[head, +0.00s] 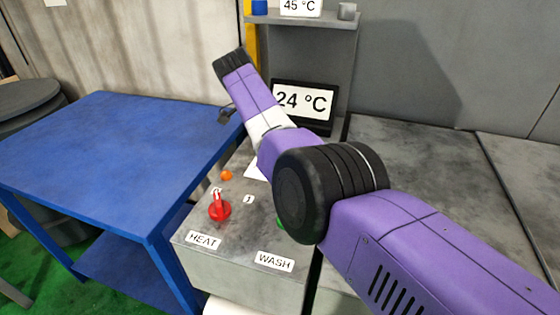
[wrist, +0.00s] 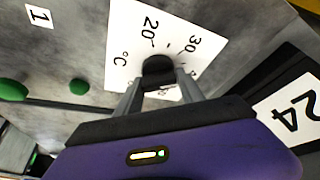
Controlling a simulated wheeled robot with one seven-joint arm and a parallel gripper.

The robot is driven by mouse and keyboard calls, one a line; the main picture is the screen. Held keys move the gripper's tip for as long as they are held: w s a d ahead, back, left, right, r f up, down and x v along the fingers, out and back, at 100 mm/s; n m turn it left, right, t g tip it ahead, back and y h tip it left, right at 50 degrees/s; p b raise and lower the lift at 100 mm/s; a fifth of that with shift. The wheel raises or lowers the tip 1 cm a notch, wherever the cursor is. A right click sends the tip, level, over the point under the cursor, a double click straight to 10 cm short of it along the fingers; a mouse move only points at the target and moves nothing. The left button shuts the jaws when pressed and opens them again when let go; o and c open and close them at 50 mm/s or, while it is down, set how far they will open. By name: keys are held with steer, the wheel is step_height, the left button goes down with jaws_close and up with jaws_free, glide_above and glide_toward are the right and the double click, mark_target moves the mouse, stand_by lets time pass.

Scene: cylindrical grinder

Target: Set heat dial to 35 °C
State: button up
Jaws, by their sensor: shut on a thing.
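The heat dial is a black knob (wrist: 158,66) on a white scale card (wrist: 122,40) marked 20, 30 and °C, seen in the wrist view. My gripper (wrist: 158,84) is shut on the knob, one grey finger on each side. The fingers and knob hide part of the scale, and I cannot make out a pointer. In the head view a corner of the card (head: 257,170) shows beside my arm, which hides the knob and fingers. A display (head: 303,101) behind reads 24 °C; part of it shows in the wrist view (wrist: 292,110).
A red switch (head: 219,209) stands near the HEAT label (head: 204,240), with an orange button (head: 226,175) behind it. A WASH label (head: 274,261) is to the right. A 45 °C sign (head: 300,7) stands on a shelf. A blue table (head: 110,150) is at left.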

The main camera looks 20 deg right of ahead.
steer(key=shift+m+b, duration=0.4)
steer(key=shift+b, duration=0.3)
steer(key=o, duration=1.3)
steer(key=shift+d, duration=0.1)
